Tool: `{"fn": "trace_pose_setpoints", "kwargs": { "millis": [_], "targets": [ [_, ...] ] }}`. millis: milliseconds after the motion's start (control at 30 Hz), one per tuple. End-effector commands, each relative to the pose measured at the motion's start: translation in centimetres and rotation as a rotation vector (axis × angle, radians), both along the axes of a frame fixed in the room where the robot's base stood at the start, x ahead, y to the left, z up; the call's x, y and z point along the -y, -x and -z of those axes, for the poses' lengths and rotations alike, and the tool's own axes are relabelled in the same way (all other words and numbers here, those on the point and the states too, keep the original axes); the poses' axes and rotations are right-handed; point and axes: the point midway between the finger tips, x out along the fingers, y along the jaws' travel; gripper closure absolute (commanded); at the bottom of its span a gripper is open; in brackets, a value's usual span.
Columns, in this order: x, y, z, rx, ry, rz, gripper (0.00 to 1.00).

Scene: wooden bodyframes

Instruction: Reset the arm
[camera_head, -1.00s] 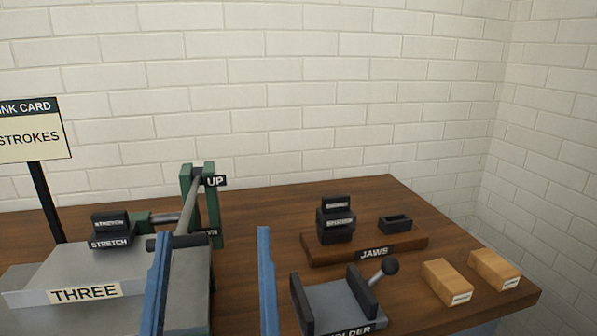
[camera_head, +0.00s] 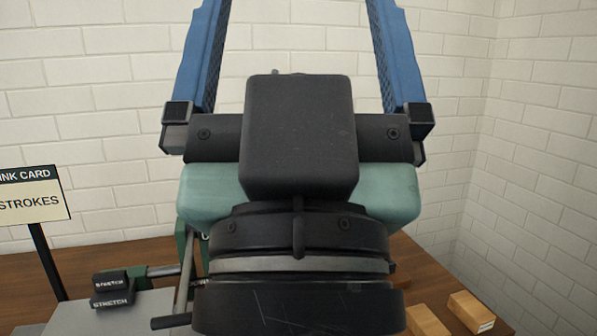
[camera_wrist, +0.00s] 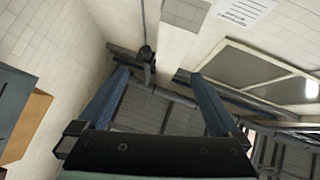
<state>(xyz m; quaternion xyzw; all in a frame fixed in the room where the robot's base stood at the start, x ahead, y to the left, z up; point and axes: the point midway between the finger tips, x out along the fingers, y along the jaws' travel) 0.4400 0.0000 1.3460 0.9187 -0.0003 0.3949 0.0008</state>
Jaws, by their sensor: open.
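My gripper (camera_head: 297,50) is raised in front of the camera in the head view, its two blue fingers spread wide and pointing up past the top edge. Nothing is between the fingers. In the wrist view my gripper (camera_wrist: 155,85) also shows open and empty, aimed at the upper wall and ceiling fittings. My wrist and hand cover the middle of the head view and hide most of the bench there.
The wooden bench (camera_head: 130,255) lies below. Black blocks marked STRETCH (camera_head: 112,298) sit at left on a grey machine (camera_head: 120,320) with a green frame (camera_head: 181,245). A sign (camera_head: 30,197) stands far left. Wooden blocks (camera_head: 470,311) lie at right.

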Motion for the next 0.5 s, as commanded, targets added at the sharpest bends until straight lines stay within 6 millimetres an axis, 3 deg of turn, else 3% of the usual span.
{"fn": "trace_pose_setpoints", "kwargs": {
  "millis": [33, 300, 500],
  "targets": [
    [0.0, 0.0, -3.4, 0.0, -0.001, -0.001, 0.0],
    [-0.1, 0.0, -11.8, 0.0, 0.0, -0.001, 0.0],
    [-0.1, 0.0, -16.7, 0.0, -0.001, -0.002, 0.0]
  ]
}}
